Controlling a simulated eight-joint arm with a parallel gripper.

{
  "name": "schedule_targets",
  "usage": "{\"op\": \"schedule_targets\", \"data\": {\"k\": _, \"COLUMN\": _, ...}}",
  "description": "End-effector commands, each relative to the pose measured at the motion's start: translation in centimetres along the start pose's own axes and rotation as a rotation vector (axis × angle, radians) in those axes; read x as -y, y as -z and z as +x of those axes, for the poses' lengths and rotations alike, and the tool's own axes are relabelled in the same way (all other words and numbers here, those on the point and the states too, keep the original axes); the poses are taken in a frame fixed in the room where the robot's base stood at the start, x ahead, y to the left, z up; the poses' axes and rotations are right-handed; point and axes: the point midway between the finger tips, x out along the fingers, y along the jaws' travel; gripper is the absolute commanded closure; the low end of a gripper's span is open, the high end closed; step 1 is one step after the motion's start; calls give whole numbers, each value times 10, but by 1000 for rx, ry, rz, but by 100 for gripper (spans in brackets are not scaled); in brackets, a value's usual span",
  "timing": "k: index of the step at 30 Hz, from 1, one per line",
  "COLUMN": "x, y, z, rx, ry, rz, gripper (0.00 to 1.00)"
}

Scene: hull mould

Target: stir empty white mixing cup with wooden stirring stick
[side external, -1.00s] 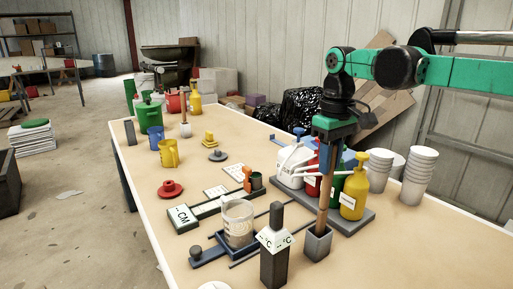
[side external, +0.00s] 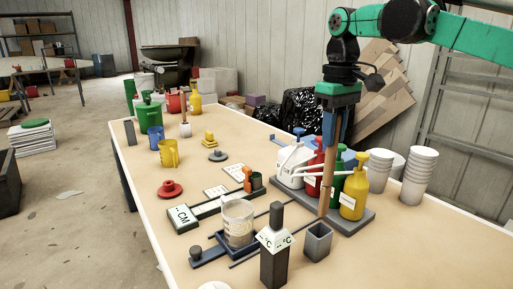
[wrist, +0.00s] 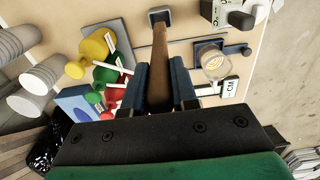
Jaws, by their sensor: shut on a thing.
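The wooden stirring stick (side external: 326,180) hangs upright from my gripper (side external: 331,138), whose blue fingers are shut on its upper part. In the wrist view the stick (wrist: 159,60) runs between the two fingers. Its lower end is just above the grey square holder (side external: 317,243), which looks empty. A translucent whitish mixing cup (side external: 237,222) stands on a dark blue stand left of the holder. It also shows in the wrist view (wrist: 213,58), right of the stick. I cannot tell for sure whether it is empty.
A black post with a "°C" label (side external: 274,245) stands between cup and holder, towards the camera. Pump bottles, the yellow one (side external: 353,190) nearest, stand on a grey tray behind the stick. Stacked white cups (side external: 419,175) are at the right. The front right tabletop is clear.

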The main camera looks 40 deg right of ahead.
Motion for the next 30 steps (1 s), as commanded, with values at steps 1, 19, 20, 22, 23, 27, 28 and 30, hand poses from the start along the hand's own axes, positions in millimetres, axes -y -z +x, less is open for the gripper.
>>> {"op": "schedule_targets", "data": {"k": 1, "x": 0, "y": 0, "z": 0, "rx": 0, "ry": 0, "rz": 0, "gripper": 100}}
{"op": "schedule_targets", "data": {"k": 19, "x": 109, "y": 80, "z": -39, "rx": -183, "ry": -6, "rz": -4, "gripper": 100}}
{"op": "schedule_targets", "data": {"k": 20, "x": 113, "y": 81, "z": -39, "rx": -188, "ry": -4, "rz": -3, "gripper": 100}}
{"op": "schedule_targets", "data": {"k": 22, "x": 119, "y": 83, "z": -40, "rx": -198, "ry": -1, "rz": -2, "gripper": 100}}
{"op": "schedule_targets", "data": {"k": 23, "x": 120, "y": 84, "z": -40, "rx": -201, "ry": 0, "rz": -1, "gripper": 100}}
{"op": "schedule_targets", "data": {"k": 27, "x": 121, "y": 84, "z": -40, "rx": -203, "ry": 0, "rz": 2, "gripper": 100}}
{"op": "schedule_targets", "data": {"k": 28, "x": 121, "y": 84, "z": -40, "rx": -203, "ry": 0, "rz": 2, "gripper": 100}}
{"op": "schedule_targets", "data": {"k": 30, "x": 121, "y": 84, "z": -40, "rx": -203, "ry": 0, "rz": 1, "gripper": 100}}
